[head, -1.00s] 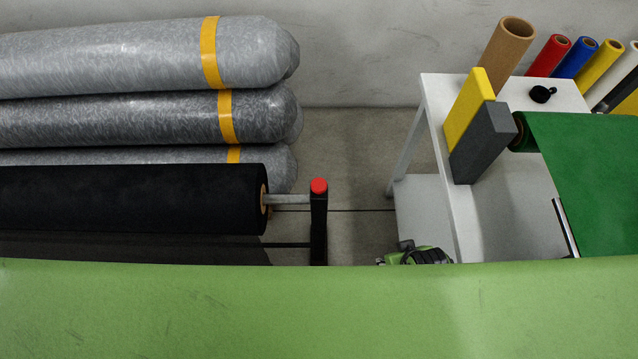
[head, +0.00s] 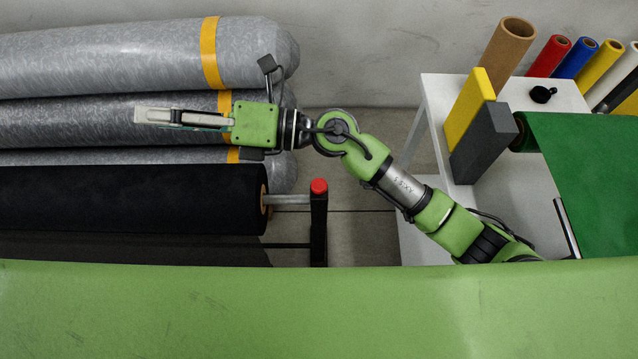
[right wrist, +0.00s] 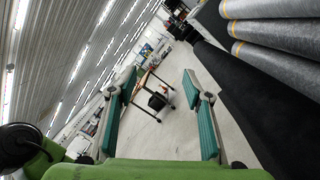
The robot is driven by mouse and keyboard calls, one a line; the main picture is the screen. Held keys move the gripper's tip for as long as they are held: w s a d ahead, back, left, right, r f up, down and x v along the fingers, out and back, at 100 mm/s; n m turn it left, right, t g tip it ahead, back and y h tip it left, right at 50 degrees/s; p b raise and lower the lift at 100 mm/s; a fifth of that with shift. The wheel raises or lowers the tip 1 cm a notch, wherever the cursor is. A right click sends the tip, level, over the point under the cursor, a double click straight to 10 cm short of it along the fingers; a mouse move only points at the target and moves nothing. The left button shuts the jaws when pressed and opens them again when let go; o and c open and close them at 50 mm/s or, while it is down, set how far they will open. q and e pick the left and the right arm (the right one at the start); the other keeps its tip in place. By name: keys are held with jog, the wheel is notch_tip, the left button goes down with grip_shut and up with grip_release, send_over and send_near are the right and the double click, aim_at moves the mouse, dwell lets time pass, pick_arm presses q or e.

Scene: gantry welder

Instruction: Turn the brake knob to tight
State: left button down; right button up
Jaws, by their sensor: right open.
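A red-topped knob (head: 319,186) sits on a black upright post at the end of the black roll's metal shaft in the head view. I cannot tell whether it is the brake knob. My right gripper (head: 142,116) is up and left of it, in front of the grey rolls, with its fingers pointing left. In the right wrist view its two teal-padded fingers (right wrist: 160,80) are spread with nothing between them. The red knob does not show in the wrist view. My left gripper is not in view.
Grey wrapped rolls (head: 130,62) with yellow bands lie behind the black roll (head: 130,200). A white table (head: 470,215) at right holds grey and yellow blocks, coloured rolls and a small black round piece (head: 541,94). Bare floor (head: 360,160) lies between.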

notch_tip(320, 180, down, 7)
jog(key=s+n+g+h, duration=0.2)
jog(key=n+g+h, duration=0.1)
jog(key=n+h, duration=0.1)
jog(key=n+t+h, duration=0.2)
jog(key=n+h, duration=0.2)
jog(key=h, duration=1.1)
send_near(319, 184)
jog(key=f+p, duration=0.1)
jog(key=f, duration=0.4)
jog(key=f+p, duration=0.1)
jog(key=f, duration=0.4)
jog(key=shift+s+a+f, duration=0.15)
jog(key=shift+s+f, duration=0.05)
jog(key=shift+f, duration=0.05)
jog(key=c, duration=1.1)
